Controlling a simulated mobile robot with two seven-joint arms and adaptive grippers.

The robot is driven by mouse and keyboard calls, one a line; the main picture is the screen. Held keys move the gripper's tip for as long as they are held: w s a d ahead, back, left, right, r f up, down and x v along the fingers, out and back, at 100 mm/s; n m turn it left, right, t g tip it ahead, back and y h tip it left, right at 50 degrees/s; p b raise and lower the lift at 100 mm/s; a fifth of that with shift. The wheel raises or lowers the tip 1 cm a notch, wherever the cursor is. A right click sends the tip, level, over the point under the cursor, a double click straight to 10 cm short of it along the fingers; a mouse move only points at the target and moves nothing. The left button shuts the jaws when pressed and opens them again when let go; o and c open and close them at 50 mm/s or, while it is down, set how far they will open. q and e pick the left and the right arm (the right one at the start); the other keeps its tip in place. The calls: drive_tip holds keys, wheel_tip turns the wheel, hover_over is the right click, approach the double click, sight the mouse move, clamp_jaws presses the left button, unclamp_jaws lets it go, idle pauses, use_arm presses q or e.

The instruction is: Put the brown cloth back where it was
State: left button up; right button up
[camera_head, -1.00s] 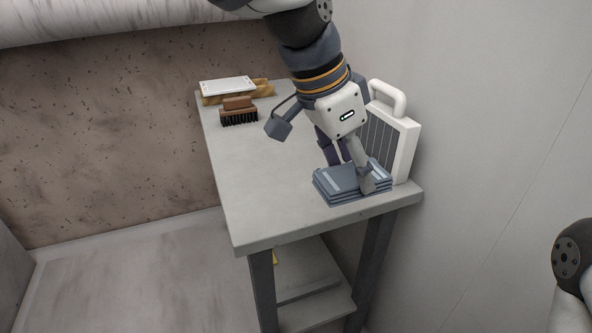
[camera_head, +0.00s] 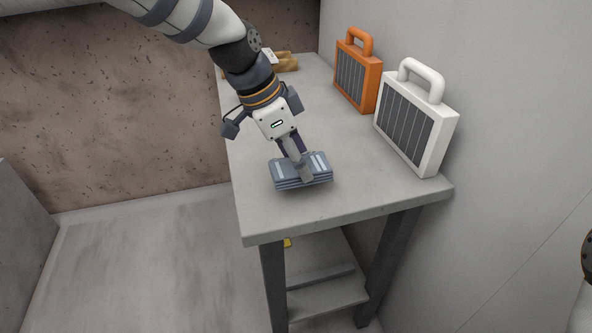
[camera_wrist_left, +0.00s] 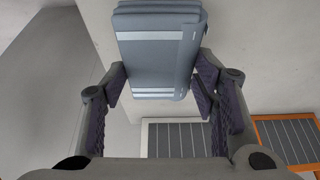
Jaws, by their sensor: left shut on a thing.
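A brown, tan-coloured cloth (camera_head: 288,66) lies at the far end of the table, partly hidden behind my left arm. A white flat object (camera_head: 270,56) rests on it. My left gripper (camera_head: 300,160) is far in front of the brown cloth, shut on a folded blue-grey cloth stack (camera_head: 283,179) with pale stripes. The stack is at the near part of the table; I cannot tell whether it touches the top. In the left wrist view, the stack (camera_wrist_left: 155,65) sits between the two fingers. My right gripper is out of view.
An orange panel lamp (camera_head: 358,78) and a white panel lamp (camera_head: 417,125) with handles stand along the table's right side by the wall. The grey table (camera_head: 370,185) is clear around the stack. A lower shelf (camera_head: 325,290) is below.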

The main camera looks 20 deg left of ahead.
sight(291, 164)
use_arm(q)
drive_tip(key=f, duration=0.3)
drive_tip(key=shift+w+a+f, duration=0.1)
drive_tip(key=shift+a+f, duration=0.15)
drive_tip(key=shift+f, duration=0.15)
drive_tip(key=shift+c, duration=0.3)
drive_tip(key=o, duration=1.1)
drive_tip(key=shift+r, duration=0.1)
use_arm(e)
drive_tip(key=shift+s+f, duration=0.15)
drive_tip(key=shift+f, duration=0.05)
use_arm(q)
drive_tip(key=p+v, duration=0.1)
drive_tip(key=v, duration=1)
drive_tip(key=shift+d+r, duration=0.1)
drive_tip(key=shift+r, duration=0.4)
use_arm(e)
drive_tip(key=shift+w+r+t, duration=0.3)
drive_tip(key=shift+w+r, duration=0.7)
